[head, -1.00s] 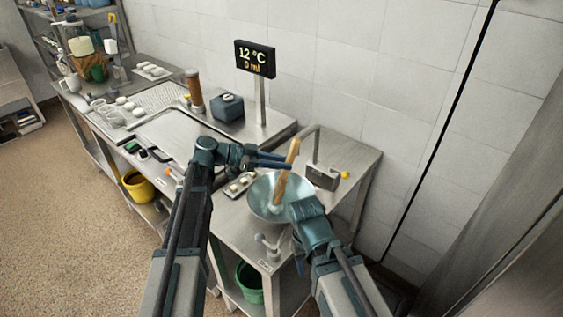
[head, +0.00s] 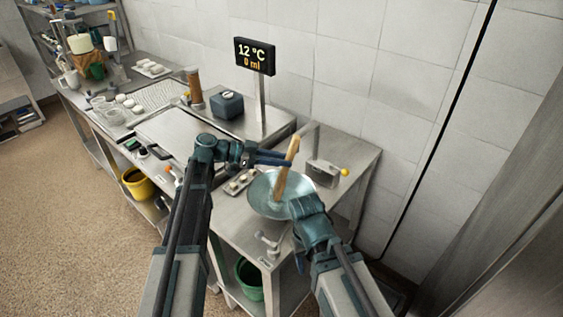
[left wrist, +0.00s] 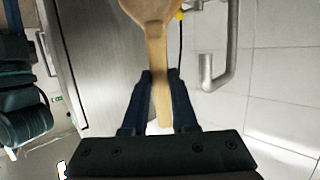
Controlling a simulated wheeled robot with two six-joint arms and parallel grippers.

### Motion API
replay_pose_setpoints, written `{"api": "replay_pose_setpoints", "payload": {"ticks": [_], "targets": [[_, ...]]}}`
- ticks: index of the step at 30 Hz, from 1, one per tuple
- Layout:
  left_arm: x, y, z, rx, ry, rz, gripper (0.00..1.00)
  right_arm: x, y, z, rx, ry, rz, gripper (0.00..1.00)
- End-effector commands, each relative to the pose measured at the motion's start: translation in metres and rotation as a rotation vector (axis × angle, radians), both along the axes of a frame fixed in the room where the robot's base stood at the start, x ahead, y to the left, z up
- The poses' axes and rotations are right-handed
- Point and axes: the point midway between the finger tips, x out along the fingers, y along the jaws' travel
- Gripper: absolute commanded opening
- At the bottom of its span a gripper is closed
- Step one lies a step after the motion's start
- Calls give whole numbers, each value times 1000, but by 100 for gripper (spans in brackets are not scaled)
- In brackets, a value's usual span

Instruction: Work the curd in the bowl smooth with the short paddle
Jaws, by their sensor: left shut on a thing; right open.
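My left gripper (head: 288,159) is shut on the paddle above the bowl. In the left wrist view the wooden shaft (left wrist: 158,50) runs between the fingers (left wrist: 159,78), widening at the top of the picture. Whitish curd shows faintly around the paddle's low end; its texture is too small to tell. My right gripper (head: 299,203) is open at the bowl's near right rim, its fingers mostly hidden by its own wrist.
A grey metal box with a yellow knob (head: 324,173) stands right behind the bowl. A small tray (head: 240,182) of pale pieces lies left of it. A green bucket (head: 249,280) is below the table.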

Motion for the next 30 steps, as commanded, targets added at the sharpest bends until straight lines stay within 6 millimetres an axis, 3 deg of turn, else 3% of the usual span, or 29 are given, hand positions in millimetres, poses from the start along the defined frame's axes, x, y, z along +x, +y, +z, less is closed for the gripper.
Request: {"api": "replay_pose_setpoints", "payload": {"ticks": [10, 30], "targets": [[3, 1, -1, 3, -2, 1, 0, 0, 0, 0, 0, 0, 0, 50], [-16, -2, 2, 1, -1, 1, 0, 0, 0, 2, 0, 0, 0, 50]]}}
